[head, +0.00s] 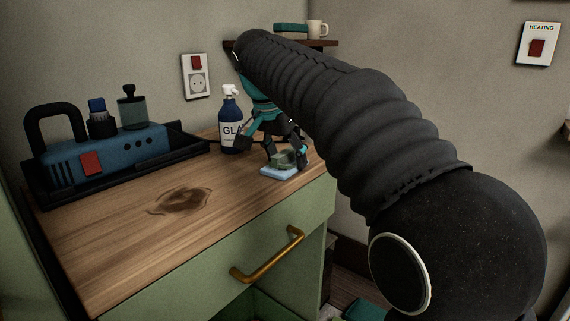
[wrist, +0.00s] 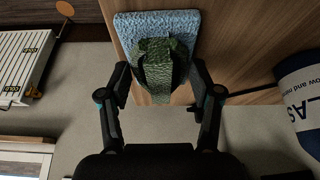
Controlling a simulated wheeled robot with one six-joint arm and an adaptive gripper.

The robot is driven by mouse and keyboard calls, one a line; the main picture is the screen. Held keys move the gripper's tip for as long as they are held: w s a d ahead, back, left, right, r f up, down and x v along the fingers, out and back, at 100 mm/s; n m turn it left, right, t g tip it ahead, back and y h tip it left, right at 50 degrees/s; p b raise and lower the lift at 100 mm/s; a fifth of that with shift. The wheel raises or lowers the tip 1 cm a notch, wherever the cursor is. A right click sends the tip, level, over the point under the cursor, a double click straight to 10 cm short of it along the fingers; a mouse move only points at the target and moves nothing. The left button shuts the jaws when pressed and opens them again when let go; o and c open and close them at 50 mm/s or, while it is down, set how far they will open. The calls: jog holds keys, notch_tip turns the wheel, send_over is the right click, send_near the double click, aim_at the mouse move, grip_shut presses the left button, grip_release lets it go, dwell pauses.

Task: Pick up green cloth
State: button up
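The green cloth (head: 287,158) is a small folded piece lying on a light blue cloth (head: 280,173), near the right front corner of the wooden counter top. In the wrist view the green cloth (wrist: 160,93) shows between the fingers, with dark bands across it, and the blue cloth (wrist: 187,22) spreads behind it. My gripper (head: 273,152) points down over the cloth in the head view. Its fingers (wrist: 162,82) are apart, one on each side of the green cloth. I cannot tell whether either finger touches it.
A blue spray bottle (head: 230,135) stands close left of my gripper and shows at the right of the wrist view (wrist: 304,105). A black tray (head: 180,144) holds a blue toolbox-like item. A brass handle (head: 268,257) juts from the front.

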aim_at(290, 151)
dwell(0.3)
jog(key=shift+r, duration=0.45)
jog(key=r, duration=0.2)
jog(key=d+r+p, duration=0.1)
jog(key=r, duration=0.1)
jog(key=d+r+p, duration=0.1)
jog(key=d+r, duration=0.5)
jog(key=d, duration=0.4)
jog(key=shift+s+d, duration=0.3)
jog(key=shift+s, duration=0.05)
